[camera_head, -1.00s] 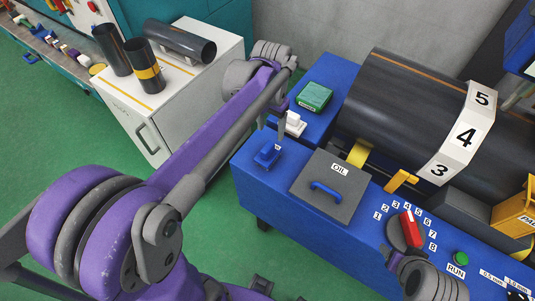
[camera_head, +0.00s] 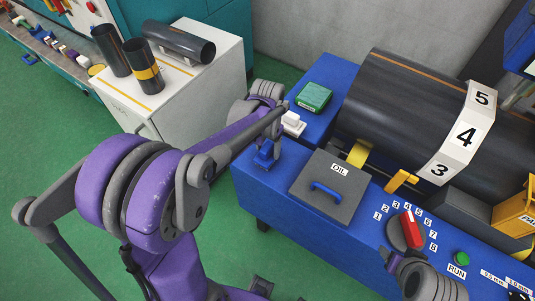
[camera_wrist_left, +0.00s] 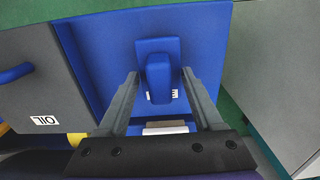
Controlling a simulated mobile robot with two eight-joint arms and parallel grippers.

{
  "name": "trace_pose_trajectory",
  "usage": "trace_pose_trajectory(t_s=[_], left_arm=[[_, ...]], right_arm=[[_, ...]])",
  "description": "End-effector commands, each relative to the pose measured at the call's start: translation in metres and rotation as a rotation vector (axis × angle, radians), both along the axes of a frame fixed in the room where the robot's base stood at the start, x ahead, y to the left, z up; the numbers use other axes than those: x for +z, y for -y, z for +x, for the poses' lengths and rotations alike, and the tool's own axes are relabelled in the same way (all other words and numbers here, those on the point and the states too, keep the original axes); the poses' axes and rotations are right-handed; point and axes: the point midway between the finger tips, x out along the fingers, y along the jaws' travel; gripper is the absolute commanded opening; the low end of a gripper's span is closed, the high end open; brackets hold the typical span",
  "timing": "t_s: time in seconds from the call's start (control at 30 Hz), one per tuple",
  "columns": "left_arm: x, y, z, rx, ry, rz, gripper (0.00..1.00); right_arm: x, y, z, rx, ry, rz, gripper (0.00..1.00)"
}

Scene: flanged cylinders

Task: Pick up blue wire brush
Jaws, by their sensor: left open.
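The blue wire brush (camera_head: 264,158) stands at the left end of the blue bench top in the head view, partly covered by my left gripper. In the left wrist view the blue brush (camera_wrist_left: 158,72) shows as a raised blue handle on a wider blue base, with a small marked label. My left gripper (camera_head: 270,143) is open and low over the brush. In the left wrist view its two fingers (camera_wrist_left: 159,78) lie on either side of the handle, with gaps visible. My right gripper (camera_head: 390,258) is partly visible by the red dial; its jaw state is unclear.
A large dark pipe (camera_head: 405,110) lies behind. A white cabinet (camera_head: 190,90) stands left across a green floor gap.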

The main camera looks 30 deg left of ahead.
Motion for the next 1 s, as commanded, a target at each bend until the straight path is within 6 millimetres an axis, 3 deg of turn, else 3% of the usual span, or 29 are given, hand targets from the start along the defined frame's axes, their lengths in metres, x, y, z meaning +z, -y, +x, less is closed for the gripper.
trace_pose_trajectory(t_s=[0.1,0.47,1.0], left_arm=[[0.0004,0.0001,0.0001,0.000,0.000,0.000,0.64],[0.0007,0.0001,0.0001,0.000,0.000,0.000,0.00],[0.0085,0.0000,0.0002,0.000,0.000,0.000,0.00]], right_arm=[[0.0001,0.0000,0.0000,0.000,0.000,0.000,0.62],[0.0001,0.0000,0.0000,0.000,0.000,0.000,0.62],[0.0011,0.0000,0.0003,0.000,0.001,0.000,0.62]])
